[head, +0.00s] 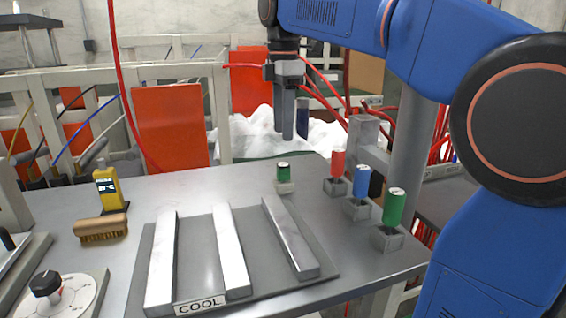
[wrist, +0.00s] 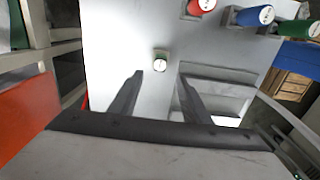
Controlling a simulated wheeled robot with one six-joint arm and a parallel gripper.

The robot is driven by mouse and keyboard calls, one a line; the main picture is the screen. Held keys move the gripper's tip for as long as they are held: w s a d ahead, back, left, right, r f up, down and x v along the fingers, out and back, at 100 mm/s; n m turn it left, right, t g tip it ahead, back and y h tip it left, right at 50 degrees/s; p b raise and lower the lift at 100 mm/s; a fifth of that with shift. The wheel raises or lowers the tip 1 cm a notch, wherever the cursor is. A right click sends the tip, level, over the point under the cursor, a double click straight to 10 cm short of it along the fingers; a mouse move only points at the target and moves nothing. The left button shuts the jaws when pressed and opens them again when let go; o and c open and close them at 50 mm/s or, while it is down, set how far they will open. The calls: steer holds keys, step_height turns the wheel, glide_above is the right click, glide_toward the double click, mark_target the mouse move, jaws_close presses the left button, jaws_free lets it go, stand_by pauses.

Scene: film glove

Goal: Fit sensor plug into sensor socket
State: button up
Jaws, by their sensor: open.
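My gripper (head: 285,135) hangs open and empty above the far edge of the table, fingers pointing down. In the wrist view its fingertips (wrist: 160,73) are apart, with a short green, white-topped cylinder (wrist: 161,62) below and between them. In the head view this green cylinder (head: 283,171) stands upright on a small grey block (head: 284,187). Red (head: 338,164), blue (head: 361,180) and taller green (head: 394,206) cylinders stand upright in grey holders at the right. No label shows which is the sensor plug or the sensor socket.
A grey plate with several metal bars (head: 231,250) and a COOL label (head: 201,304) covers the front middle. A brush (head: 101,230), a yellow device (head: 108,188) and a dial (head: 52,291) are at left. The table (head: 180,185) is clear between these and the short green cylinder.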

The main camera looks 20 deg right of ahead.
mark_target(283, 164)
step_height(283, 164, down, 11)
steer(key=shift+f, duration=0.1)
stand_by(0.4)
steer(key=shift+c, duration=0.3)
jaws_close()
